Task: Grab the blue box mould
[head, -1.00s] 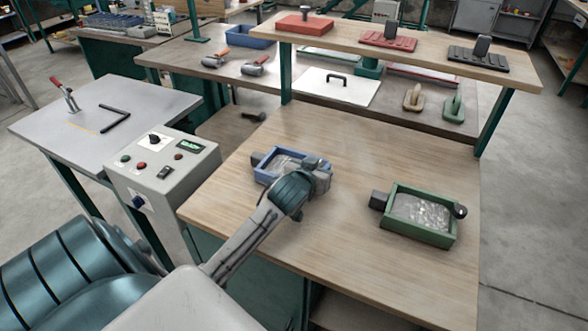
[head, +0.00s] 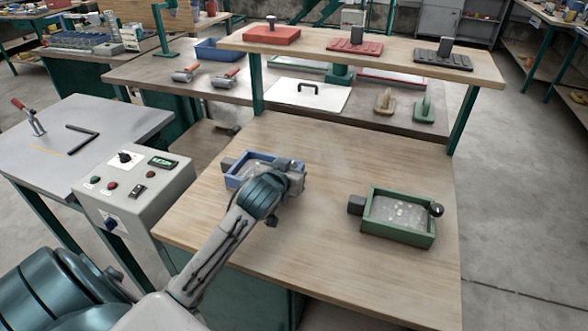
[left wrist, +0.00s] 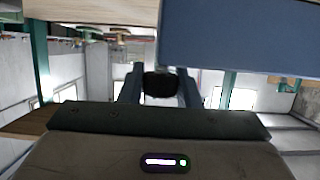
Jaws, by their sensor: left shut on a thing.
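The blue box mould (head: 235,180) is at the left part of the wooden table (head: 330,150), filled with a pale, glossy material. A dark handle shows on its left side. My left gripper (head: 289,172) is at its right end, shut on its dark handle. In the left wrist view the fingers (left wrist: 158,86) close around this black handle (left wrist: 158,84), and the mould's blue wall (left wrist: 240,38) fills the upper right. I cannot tell whether the mould is clear of the table. My right gripper is not in view.
A green box mould (head: 398,215) with dark handles sits to the right on the table. A control box (head: 135,185) stands at the left. A raised shelf (head: 390,52) holds red and dark trowel-like tools behind. The table between the moulds is clear.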

